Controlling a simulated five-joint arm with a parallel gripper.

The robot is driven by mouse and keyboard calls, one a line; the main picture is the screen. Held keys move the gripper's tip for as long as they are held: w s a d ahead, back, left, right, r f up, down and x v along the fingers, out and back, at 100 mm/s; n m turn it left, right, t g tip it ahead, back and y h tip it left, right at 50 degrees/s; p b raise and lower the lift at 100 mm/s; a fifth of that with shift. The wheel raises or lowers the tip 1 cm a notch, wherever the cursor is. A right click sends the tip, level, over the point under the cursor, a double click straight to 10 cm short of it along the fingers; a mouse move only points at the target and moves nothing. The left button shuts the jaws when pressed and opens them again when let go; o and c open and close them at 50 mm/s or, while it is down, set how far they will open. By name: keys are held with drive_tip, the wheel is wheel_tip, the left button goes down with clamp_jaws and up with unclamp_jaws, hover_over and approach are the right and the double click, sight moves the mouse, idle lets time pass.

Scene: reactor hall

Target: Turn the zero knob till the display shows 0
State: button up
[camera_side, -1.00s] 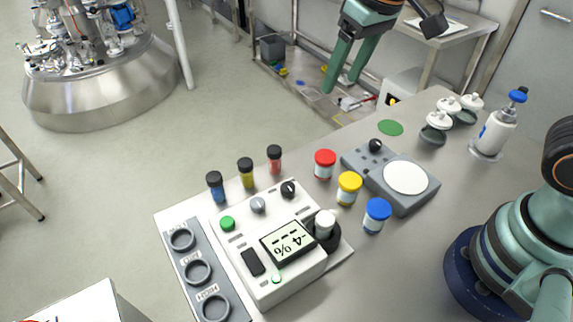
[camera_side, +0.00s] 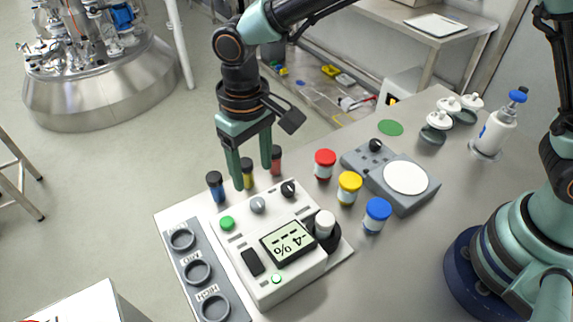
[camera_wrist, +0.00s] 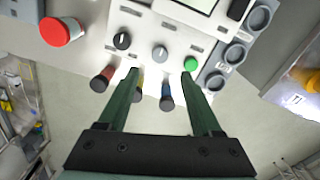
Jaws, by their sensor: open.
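The white instrument (camera_side: 268,240) has a display (camera_side: 289,243) reading -4 %. On its back edge are a grey knob (camera_side: 257,205), a black knob (camera_side: 288,188) and a green button (camera_side: 227,223). The knob labels are too small to read, so I cannot tell which is the zero knob. My gripper (camera_side: 252,178) is open and empty, pointing down above the back edge near the vials. In the wrist view the grey knob (camera_wrist: 160,52) lies just beyond the fingertips (camera_wrist: 159,75), between their lines, with the black knob (camera_wrist: 122,41) to its left. Neither finger appears to touch a knob.
Blue, yellow and red vials (camera_side: 215,187) stand behind the instrument, close to my fingers. Red, yellow and blue capped jars (camera_side: 349,188) stand to the right. A grey rack with round holders (camera_side: 196,271) lies left. A white-capped vial (camera_side: 324,224) stands in the instrument's right side.

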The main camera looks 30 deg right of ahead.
sight(257, 202)
wheel_tip(257, 202, down, 8)
drive_tip(key=shift+f, duration=0.2)
clamp_jaws()
